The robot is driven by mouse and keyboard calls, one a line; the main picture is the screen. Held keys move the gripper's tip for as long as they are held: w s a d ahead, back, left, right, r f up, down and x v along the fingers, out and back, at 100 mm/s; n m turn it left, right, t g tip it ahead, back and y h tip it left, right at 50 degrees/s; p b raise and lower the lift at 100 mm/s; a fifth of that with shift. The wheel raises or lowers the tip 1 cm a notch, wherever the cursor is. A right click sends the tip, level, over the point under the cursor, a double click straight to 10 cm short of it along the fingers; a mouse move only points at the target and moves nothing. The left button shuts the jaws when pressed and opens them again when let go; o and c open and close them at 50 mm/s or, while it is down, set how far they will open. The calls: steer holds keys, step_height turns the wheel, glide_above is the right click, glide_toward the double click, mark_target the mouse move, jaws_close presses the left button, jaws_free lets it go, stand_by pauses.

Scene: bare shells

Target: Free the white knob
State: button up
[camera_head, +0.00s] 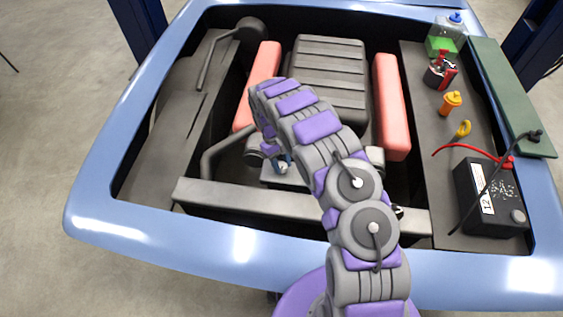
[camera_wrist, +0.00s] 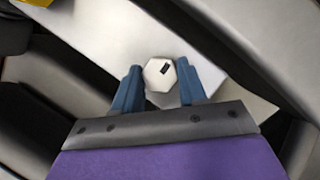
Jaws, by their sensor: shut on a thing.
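The white knob (camera_wrist: 158,74) shows in the wrist view as a pale, many-sided cap with a small dark mark on its top. It stands over a light grey flat surface. My gripper (camera_wrist: 159,84) has one blue finger on each side of it, shut on the knob. My gripper (camera_head: 281,160) is mostly hidden there by my arm. What lies under the knob is hidden.
The blue car body (camera_head: 88,185) rims the bay. A grey front crossbar (camera_head: 250,202) lies nearer me than the knob. A ribbed engine cover (camera_head: 330,70) stands behind, between red blocks (camera_head: 392,105). A black battery (camera_head: 487,205) with red and black cables sits at right.

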steer(key=shift+w, duration=0.15)
steer(key=o, duration=1)
steer(key=shift+a, duration=0.1)
steer(key=shift+o, duration=0.2)
steer(key=p+v, duration=0.1)
steer(key=v, duration=1.6)
steer(key=shift+r, duration=0.2)
steer(key=shift+a, duration=0.1)
